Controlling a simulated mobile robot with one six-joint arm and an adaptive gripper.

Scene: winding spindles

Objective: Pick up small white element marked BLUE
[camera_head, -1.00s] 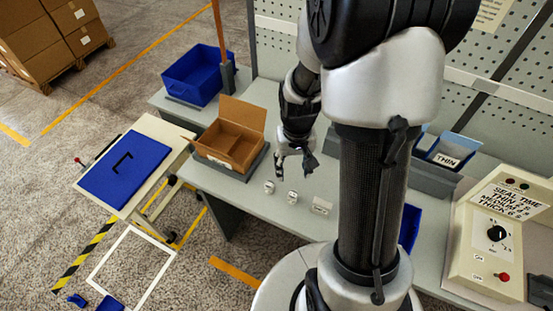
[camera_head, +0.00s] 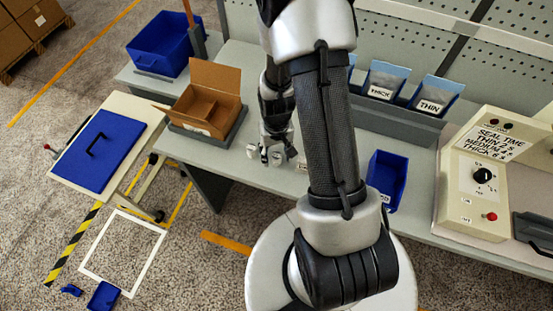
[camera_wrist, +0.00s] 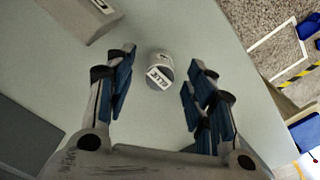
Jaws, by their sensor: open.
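In the wrist view a small white round element (camera_wrist: 160,70) with a lettered label stands on the grey table. It lies between and just beyond the fingertips of my gripper (camera_wrist: 160,78). Its letters are turned and hard to read, so I cannot confirm BLUE. My gripper is open, one blue-padded finger on each side, with gaps to the element. In the head view my gripper (camera_head: 271,150) is low over the table among small white elements, partly covering them. One shows at its left (camera_head: 252,152). A pale block (camera_wrist: 85,15) shows at the wrist view's upper left.
An open cardboard box (camera_head: 207,100) stands behind and left of my gripper. Blue bins labelled THICK (camera_head: 384,82) and THIN (camera_head: 433,96) stand at the back. A small blue bin (camera_head: 387,180) and a sealing machine (camera_head: 490,175) are at the right.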

